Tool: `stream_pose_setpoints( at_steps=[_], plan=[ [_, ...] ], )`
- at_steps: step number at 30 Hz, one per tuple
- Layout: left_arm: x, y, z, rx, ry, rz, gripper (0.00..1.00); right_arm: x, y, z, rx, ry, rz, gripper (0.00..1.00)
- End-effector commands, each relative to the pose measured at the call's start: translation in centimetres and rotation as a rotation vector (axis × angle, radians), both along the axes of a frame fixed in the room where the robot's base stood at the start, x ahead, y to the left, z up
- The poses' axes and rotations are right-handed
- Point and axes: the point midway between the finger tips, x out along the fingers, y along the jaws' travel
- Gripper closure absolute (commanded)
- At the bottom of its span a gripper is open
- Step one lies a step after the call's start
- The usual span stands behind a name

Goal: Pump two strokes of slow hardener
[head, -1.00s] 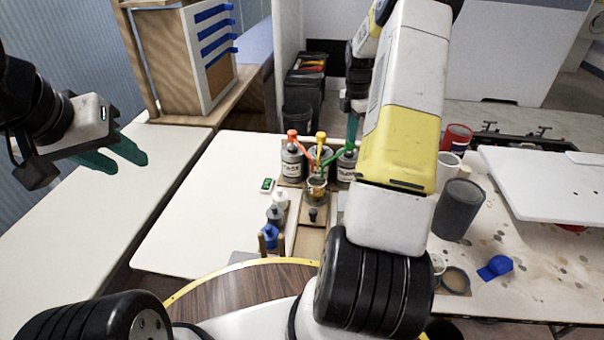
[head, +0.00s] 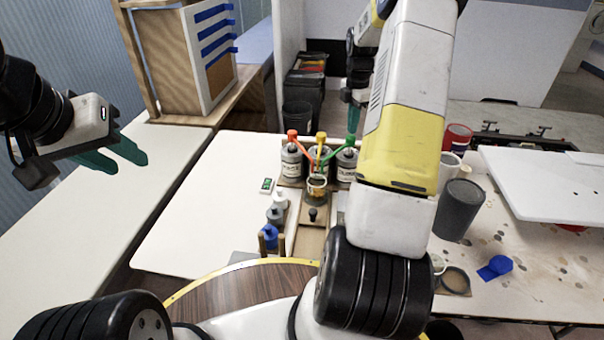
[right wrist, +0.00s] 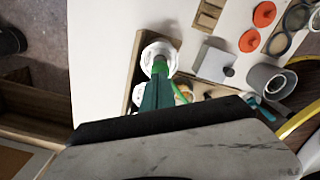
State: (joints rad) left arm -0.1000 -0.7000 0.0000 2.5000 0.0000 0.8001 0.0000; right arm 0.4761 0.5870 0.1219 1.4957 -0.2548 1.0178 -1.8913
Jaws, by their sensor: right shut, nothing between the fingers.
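Three pump cans stand together in the head view. The left can (head: 291,165) has a red pump head, the middle one a yellow head (head: 321,138), and the right can (head: 347,167) a green head (head: 350,141). The right can's label seems to read SLOW. A small cup (head: 317,187) stands in front, at the spouts. My right gripper (head: 352,108) is shut and empty, above the green head and partly behind my arm. In the right wrist view its fingers (right wrist: 157,88) overlap the green pump head. My left gripper (head: 131,164) is open and empty at far left.
Small bottles (head: 274,215) and a green-screened device (head: 267,186) lie left of the cup. A dark grey cylinder (head: 460,208) and a blue piece (head: 495,267) are on the stained bench at right. The left white tabletop (head: 205,210) is mostly clear.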

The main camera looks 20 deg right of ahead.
Motion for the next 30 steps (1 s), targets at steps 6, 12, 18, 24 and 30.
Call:
stream_pose_setpoints(
  at_steps=[6, 12, 18, 24, 30],
  plan=[
    [0.0, 0.0, 0.0, 0.000, 0.000, 0.000, 0.64, 0.0, 0.0, 0.3, -0.001, -0.001, 0.000, 1.00],
    [0.0, 0.0, 0.0, 0.000, 0.000, 0.000, 0.64, 0.1, -0.1, 1.8, -0.001, -0.002, -0.001, 1.00],
    [0.0, 0.0, 0.0, 0.000, 0.000, 0.000, 0.64, 0.0, 0.0, 3.0, 0.000, 0.000, 0.000, 1.00],
    [0.0, 0.0, 0.0, 0.000, 0.000, 0.000, 0.64, 0.0, 0.0, 3.0, 0.000, 0.000, 0.000, 1.00],
    [0.0, 0.0, 0.0, 0.000, 0.000, 0.000, 0.64, -0.1, 0.2, 3.4, -0.002, -0.004, -0.008, 1.00]
  ],
)
